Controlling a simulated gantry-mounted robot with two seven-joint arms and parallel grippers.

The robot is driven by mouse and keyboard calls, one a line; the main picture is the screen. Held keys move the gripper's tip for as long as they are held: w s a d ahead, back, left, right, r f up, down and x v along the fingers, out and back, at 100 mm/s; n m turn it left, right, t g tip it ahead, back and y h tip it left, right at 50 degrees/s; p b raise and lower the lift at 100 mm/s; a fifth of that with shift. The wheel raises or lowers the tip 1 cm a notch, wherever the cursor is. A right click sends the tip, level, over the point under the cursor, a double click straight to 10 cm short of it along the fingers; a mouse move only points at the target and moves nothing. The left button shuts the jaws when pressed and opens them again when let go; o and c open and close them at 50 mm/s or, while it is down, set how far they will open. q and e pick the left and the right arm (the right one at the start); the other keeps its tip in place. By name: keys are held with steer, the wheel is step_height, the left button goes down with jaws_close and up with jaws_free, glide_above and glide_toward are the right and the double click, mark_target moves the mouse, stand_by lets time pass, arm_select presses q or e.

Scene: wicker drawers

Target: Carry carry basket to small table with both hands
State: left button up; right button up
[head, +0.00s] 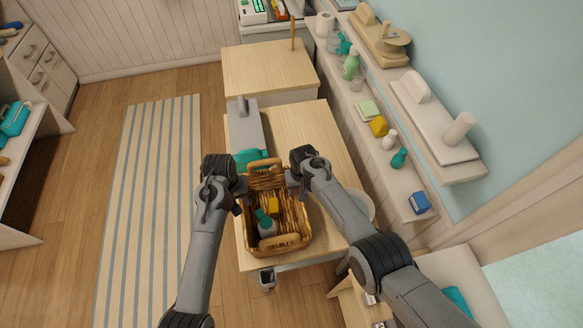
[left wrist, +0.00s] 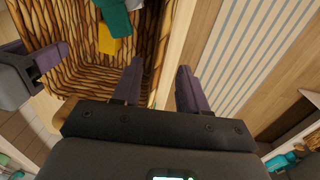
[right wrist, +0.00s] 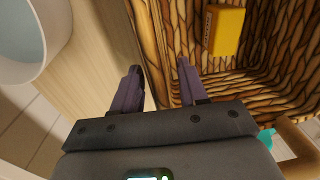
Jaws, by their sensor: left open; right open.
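The wicker carry basket (head: 288,242) stands upright on a light wooden table (head: 312,130). It holds a yellow box (head: 273,205) and a bottle with a teal top (head: 265,222). My left gripper (head: 239,192) is open at the basket's left wall; in the left wrist view its fingers (left wrist: 160,85) lie on either side of the wall's edge. My right gripper (head: 291,178) is open at the right wall; in the right wrist view its fingers (right wrist: 160,85) straddle that wall (right wrist: 153,45). Contact with the wicker cannot be told. Which surface is the small table is unclear.
A teal item (head: 250,158) and a grey item (head: 243,120) lie behind the basket. A white round bowl (right wrist: 20,40) stands right of it. Another wooden-topped unit (head: 265,68) is farther back. Shelves (head: 420,200) line the right wall. A striped rug (head: 150,200) leaves free floor at left.

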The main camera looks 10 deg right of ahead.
arm_select(q)
steer(key=shift+r, duration=1.1)
arm_select(e)
step_height(320, 180, up, 12)
steer(key=shift+d, duration=0.4)
arm_select(q)
steer(key=shift+a, duration=0.1)
